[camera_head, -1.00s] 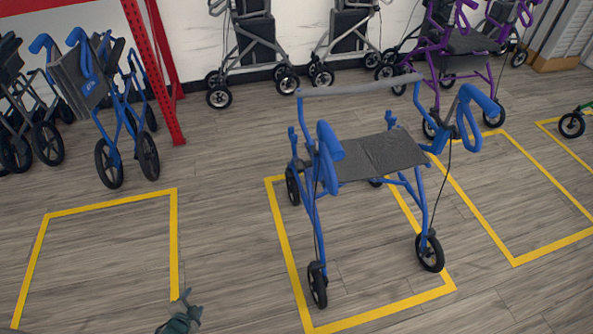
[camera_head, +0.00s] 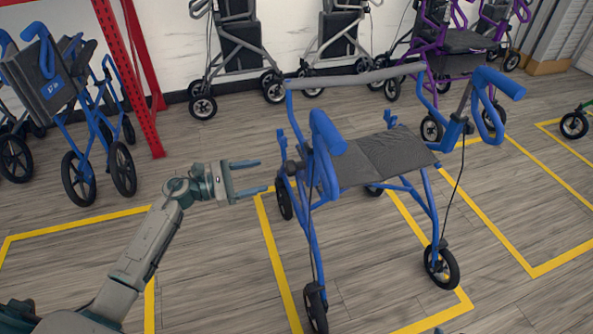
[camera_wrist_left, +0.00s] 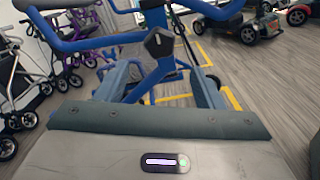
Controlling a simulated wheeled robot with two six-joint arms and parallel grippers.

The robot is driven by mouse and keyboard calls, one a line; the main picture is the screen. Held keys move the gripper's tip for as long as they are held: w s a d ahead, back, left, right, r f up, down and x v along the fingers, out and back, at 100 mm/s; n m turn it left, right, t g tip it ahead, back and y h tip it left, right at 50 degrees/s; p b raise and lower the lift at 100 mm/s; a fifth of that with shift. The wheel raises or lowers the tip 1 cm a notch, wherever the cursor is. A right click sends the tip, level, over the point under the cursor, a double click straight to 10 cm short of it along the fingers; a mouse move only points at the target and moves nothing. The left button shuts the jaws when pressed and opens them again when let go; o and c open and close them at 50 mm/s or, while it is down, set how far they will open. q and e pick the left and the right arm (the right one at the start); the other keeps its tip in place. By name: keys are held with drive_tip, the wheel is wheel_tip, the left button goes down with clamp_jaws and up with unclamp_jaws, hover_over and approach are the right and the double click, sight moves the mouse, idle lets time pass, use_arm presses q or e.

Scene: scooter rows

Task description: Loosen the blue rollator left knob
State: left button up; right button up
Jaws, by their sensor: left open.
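The blue rollator (camera_head: 332,180) stands upright in the middle of the head view, with a dark grey seat and blue handles. Its dark left knob (camera_head: 291,167) is on the frame upright below the left handle. In the left wrist view the knob (camera_wrist_left: 159,42) is a black shape on the blue tube, ahead of the gripper and near the picture's middle. My left gripper (camera_head: 262,176) is open and empty, its two fingers pointing right toward the knob, a short gap away. My right gripper is not clearly in view.
Yellow floor lines (camera_head: 268,235) mark bays around the rollator. A folded blue rollator (camera_head: 75,115) and a red rack post (camera_head: 140,85) stand at the left. Grey rollators (camera_head: 238,55) and a purple one (camera_head: 465,45) line the back.

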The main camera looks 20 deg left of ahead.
sight(286, 169)
use_arm(q)
drive_tip(key=p+x, duration=0.1)
drive_tip(key=x, duration=0.7)
drive_tip(key=shift+w+d+r, duration=0.1)
drive_tip(key=shift+w+d, duration=0.55)
drive_tip(key=shift+d, duration=0.2)
use_arm(e)
drive_tip(key=shift+s+a+f+g, duration=0.2)
drive_tip(key=shift+s+f+g, duration=1.05)
drive_tip(key=shift+s, duration=0.3)
use_arm(q)
drive_tip(key=c, duration=1)
